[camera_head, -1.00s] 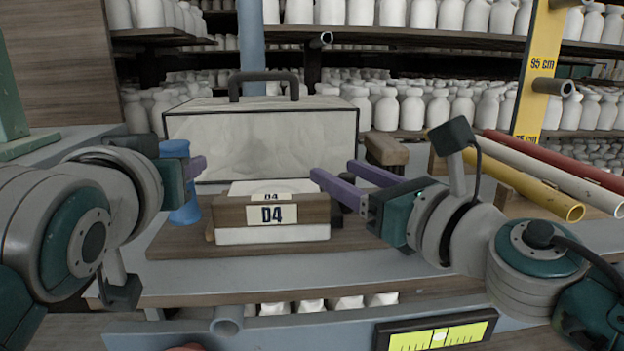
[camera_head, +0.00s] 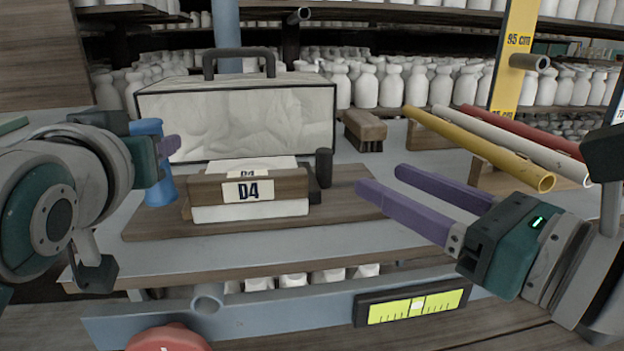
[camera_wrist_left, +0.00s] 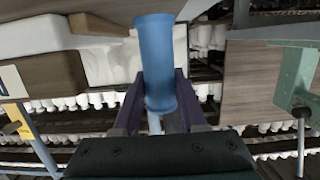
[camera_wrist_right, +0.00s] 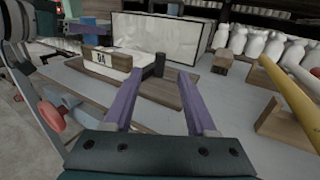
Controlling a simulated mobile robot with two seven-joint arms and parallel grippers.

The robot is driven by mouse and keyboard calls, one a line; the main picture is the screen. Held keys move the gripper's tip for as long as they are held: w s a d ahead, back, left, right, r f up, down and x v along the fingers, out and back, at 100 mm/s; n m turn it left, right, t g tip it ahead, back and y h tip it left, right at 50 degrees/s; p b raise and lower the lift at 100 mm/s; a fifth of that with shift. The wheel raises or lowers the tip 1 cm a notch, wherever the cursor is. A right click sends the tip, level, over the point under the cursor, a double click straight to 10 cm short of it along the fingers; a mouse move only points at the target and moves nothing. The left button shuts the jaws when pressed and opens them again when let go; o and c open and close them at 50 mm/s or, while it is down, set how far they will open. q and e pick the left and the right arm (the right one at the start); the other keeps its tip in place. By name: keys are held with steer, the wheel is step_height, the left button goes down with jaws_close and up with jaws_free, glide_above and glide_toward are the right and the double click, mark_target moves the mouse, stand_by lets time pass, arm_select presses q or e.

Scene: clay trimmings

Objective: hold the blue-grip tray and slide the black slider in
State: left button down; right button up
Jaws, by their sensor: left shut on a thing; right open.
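The tray with a wooden front (camera_head: 285,187) and a D4 label lies on a brown board. Its blue grip (camera_head: 150,185) stands upright at its left and also shows in the left wrist view (camera_wrist_left: 155,60). My left gripper (camera_head: 168,146) is shut on this blue grip. The black slider's upright round grip (camera_head: 323,168) stands at the tray's right end, and the right wrist view shows it too (camera_wrist_right: 160,63). The rest of the slider is hidden or unclear. My right gripper (camera_head: 382,181) is open and empty, to the right of the black grip and clear of it.
A large pale case (camera_head: 240,120) with a dark handle stands behind the tray. A brush (camera_head: 365,128) lies behind to the right. Yellow, white and red tubes (camera_head: 480,148) rest on wooden blocks at the right. Board and grey bench top are bare right of the black grip.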

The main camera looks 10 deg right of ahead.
arm_select(q)
steer(key=shift+f, duration=0.2)
steer(key=c, duration=0.6)
jaws_free()
steer(key=shift+s, duration=0.1)
steer(key=shift+o, duration=1.1)
steer(key=shift+r, duration=0.1)
